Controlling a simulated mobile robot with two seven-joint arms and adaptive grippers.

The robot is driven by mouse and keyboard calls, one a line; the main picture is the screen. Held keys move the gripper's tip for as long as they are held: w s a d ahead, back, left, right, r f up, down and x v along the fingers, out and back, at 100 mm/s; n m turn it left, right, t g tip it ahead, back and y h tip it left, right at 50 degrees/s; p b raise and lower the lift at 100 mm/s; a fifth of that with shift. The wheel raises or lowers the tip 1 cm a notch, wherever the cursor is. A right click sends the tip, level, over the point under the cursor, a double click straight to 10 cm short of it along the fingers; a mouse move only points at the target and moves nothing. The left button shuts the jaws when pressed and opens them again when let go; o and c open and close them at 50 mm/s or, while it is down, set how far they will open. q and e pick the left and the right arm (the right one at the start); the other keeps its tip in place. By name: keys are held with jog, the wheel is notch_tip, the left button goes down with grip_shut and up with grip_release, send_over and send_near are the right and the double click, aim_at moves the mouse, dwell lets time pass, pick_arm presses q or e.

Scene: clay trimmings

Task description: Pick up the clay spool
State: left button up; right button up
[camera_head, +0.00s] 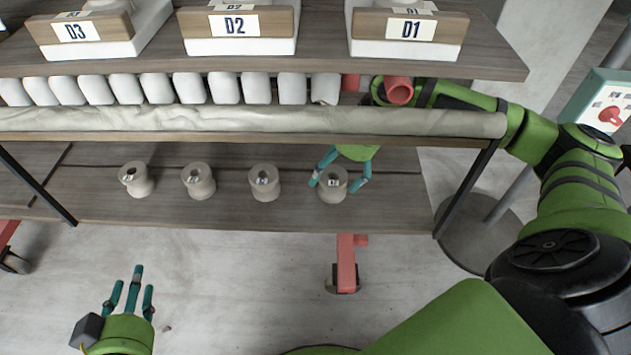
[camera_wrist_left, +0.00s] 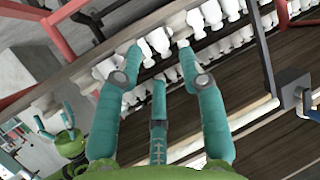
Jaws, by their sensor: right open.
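Several pale clay spools stand upright in a row on the lower shelf in the head view: one at the left (camera_head: 134,181), two in the middle (camera_head: 199,184) (camera_head: 264,184), and the rightmost spool (camera_head: 332,192). My right gripper (camera_head: 339,182) is open at the rightmost spool, with one teal finger on each side of it. Whether the fingers touch it I cannot tell. My left gripper (camera_head: 129,290) is low at the left, away from the shelf, with its fingers spread and empty. Its open fingers also show in the left wrist view (camera_wrist_left: 165,72).
A rolled pale cloth (camera_head: 240,121) lies along the middle shelf edge, before a row of white pieces (camera_head: 190,88). The upper shelf (camera_head: 490,62) holds labelled boxes D1 (camera_head: 407,49), D2 (camera_head: 240,45) and D3 (camera_head: 100,47). Floor (camera_head: 230,280) in front is mostly clear.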

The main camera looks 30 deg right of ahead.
notch_tip(320, 180, down, 2)
jog(key=shift+f+b, duration=0.2)
jog(key=shift+b, duration=0.4)
pick_arm(q)
jog(key=w+d+r+m+t+h, duration=0.1)
jog(key=d+r+t+h, duration=0.1)
jog(key=r+t, duration=0.3)
notch_tip(320, 180, up, 4)
jog(key=shift+d+f, duration=0.1)
jog(key=shift+d, duration=0.55)
pick_arm(e)
jog(key=c, duration=1.3)
